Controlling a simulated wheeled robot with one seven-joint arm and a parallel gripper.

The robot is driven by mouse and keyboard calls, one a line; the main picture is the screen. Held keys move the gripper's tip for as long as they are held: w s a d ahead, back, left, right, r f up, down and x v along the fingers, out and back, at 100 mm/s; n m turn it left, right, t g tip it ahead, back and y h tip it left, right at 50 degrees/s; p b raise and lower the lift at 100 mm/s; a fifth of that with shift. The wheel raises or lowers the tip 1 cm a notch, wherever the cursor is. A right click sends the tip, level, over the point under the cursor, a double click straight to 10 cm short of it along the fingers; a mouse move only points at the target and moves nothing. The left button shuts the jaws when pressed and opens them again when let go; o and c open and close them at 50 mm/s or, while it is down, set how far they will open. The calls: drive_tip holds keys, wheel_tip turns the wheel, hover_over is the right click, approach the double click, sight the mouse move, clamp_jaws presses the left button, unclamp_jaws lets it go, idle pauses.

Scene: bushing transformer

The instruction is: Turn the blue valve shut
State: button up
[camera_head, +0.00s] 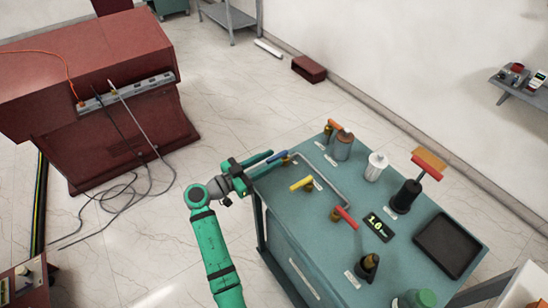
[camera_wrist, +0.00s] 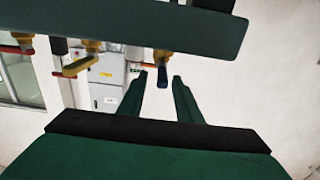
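The blue valve (camera_head: 279,156) sits at the near-left edge of the teal bench (camera_head: 310,205), with its handle sticking out over that edge. In the wrist view, which looks upside down, the blue handle (camera_wrist: 163,83) lies under its brass body, in the gap between my fingertips. My gripper (camera_head: 262,161) reaches in from the left at the bench edge. Its two fingers (camera_wrist: 161,78) are apart, one on each side of the handle, with space showing around it. I cannot tell how deep the handle lies between them.
A yellow-handled valve (camera_head: 301,184) and a red-handled valve (camera_head: 346,217) stand nearby along the bench. A grey pipe (camera_head: 325,178) runs close behind the blue valve. A display (camera_head: 375,225) and a dark tray (camera_head: 447,245) lie farther right.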

drive_tip(key=shift+x, duration=1.1)
drive_tip(key=shift+w+a, duration=0.1)
clamp_jaws()
drive_tip(key=shift+a, duration=0.1)
